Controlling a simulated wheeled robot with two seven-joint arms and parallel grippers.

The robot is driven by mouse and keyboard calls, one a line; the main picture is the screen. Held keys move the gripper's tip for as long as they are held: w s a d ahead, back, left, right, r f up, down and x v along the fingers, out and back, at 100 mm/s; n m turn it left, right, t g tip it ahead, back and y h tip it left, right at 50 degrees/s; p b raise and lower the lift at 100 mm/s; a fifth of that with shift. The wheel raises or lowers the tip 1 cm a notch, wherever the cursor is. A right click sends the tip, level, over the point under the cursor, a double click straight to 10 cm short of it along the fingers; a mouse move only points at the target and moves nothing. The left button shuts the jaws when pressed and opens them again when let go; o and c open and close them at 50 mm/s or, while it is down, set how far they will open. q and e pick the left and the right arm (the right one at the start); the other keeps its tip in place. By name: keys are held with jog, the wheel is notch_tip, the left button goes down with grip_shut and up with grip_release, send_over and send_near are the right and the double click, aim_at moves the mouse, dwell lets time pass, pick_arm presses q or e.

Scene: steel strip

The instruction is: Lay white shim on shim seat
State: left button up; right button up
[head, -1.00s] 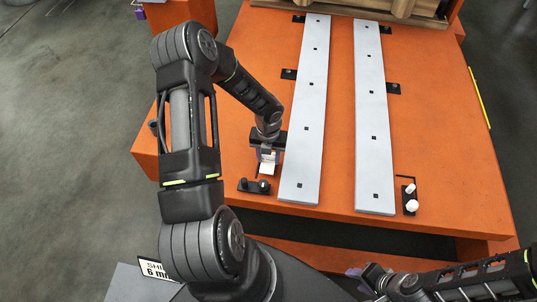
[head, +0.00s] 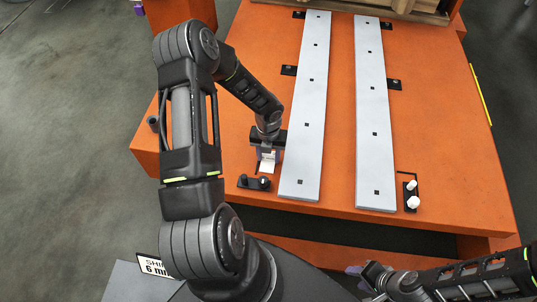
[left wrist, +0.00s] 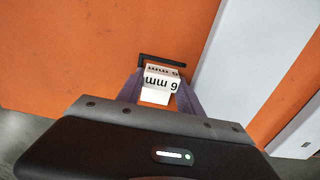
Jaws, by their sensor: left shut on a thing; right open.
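The white shim (left wrist: 162,82), a small block marked "6 mm", is held between the purple fingers of my left gripper (left wrist: 160,92). In the head view the shim (head: 267,168) shows as a small white patch under my left gripper (head: 267,156), just left of the left steel strip. A thin black edge (left wrist: 160,60) lies on the orange table right beyond the shim in the left wrist view; it may be part of the shim seat. I cannot tell whether the shim touches the table. My right gripper (head: 358,272) is open at the bottom, partly hidden, away from the table top.
Two long grey strips (head: 308,110) (head: 374,125) lie lengthwise on the orange table (head: 455,150). A black bracket with dark pegs (head: 254,183) sits near the front edge, close to my left gripper. Another with white pegs (head: 411,196) stands right. A "6 mm" sign (head: 152,266) is lower left.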

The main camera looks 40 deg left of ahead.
pick_arm(q)
jog(key=shift+f, duration=0.15)
jog(key=o, duration=1.2)
jog(key=shift+s, duration=0.1)
jog(key=shift+o, duration=1.2)
jog(key=shift+f, duration=0.1)
jog(key=shift+s, duration=0.1)
jog(key=shift+a, duration=0.1)
jog(key=r, duration=0.2)
jog(key=r+p, duration=0.1)
jog(key=r, duration=0.5)
jog(key=shift+w+d+r, duration=0.15)
jog(key=shift+w+d, duration=0.1)
jog(key=shift+d, duration=0.05)
